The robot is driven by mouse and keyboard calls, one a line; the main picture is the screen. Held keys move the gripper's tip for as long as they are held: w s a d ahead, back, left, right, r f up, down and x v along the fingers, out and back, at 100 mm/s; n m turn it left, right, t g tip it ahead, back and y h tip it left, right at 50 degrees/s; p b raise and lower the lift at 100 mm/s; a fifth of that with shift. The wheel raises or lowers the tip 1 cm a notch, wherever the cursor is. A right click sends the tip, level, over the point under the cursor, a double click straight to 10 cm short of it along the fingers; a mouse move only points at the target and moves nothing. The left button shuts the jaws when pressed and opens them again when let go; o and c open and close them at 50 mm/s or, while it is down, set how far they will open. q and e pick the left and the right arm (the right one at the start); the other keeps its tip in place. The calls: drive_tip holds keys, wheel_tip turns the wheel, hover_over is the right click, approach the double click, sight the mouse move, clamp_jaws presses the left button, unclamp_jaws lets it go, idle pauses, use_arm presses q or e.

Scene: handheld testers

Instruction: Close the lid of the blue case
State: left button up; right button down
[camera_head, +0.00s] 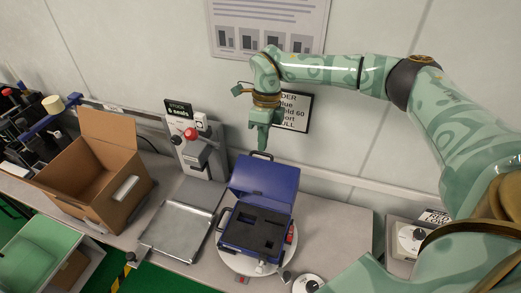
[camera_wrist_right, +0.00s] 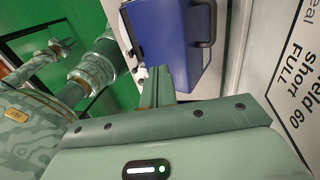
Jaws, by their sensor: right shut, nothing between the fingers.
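The blue case stands open on the bench, its foam-lined base (camera_head: 257,232) facing up with dark cut-outs. Its lid (camera_head: 265,178) stands up at the back, with a dark handle at its top edge. My right gripper (camera_head: 264,146) is shut and empty, pointing down just above and behind the lid's top edge in the head view. In the right wrist view, the shut fingers (camera_wrist_right: 158,82) point towards the blue lid (camera_wrist_right: 165,40), and the lid's handle shows beside it. Whether they touch the lid is not clear.
The case rests on a round white plate (camera_head: 229,263). To its left are a metal tray (camera_head: 176,224), a tester with a red knob (camera_head: 190,136) and an open cardboard box (camera_head: 92,187). The wall with a sign (camera_head: 297,112) is close behind my right gripper. Bench right of the case is mostly clear.

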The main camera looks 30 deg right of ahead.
hover_over(256, 190)
drive_tip(key=w+d, duration=0.3)
drive_tip(key=d, duration=0.1)
drive_tip(key=x, duration=0.2)
drive_tip(key=w+x, duration=0.1)
drive_tip(key=x, duration=0.4)
drive_tip(key=shift+w+d+f, duration=0.2)
drive_tip(key=shift+d+f, duration=0.05)
drive_tip(key=shift+d, duration=0.1)
drive_tip(key=shift+s+a+f+p, duration=0.2)
drive_tip(key=shift+s+a+f, duration=0.1)
drive_tip(key=shift+s+a, duration=0.25)
drive_tip(key=shift+s+a+f+p, duration=0.15)
drive_tip(key=shift+s+a+f, duration=0.15)
drive_tip(key=shift+s+a, duration=0.3)
drive_tip(key=shift+s+a+f, duration=0.2)
drive_tip(key=shift+s+a, duration=0.05)
drive_tip(key=shift+a, duration=0.05)
drive_tip(key=shift+f, duration=0.1)
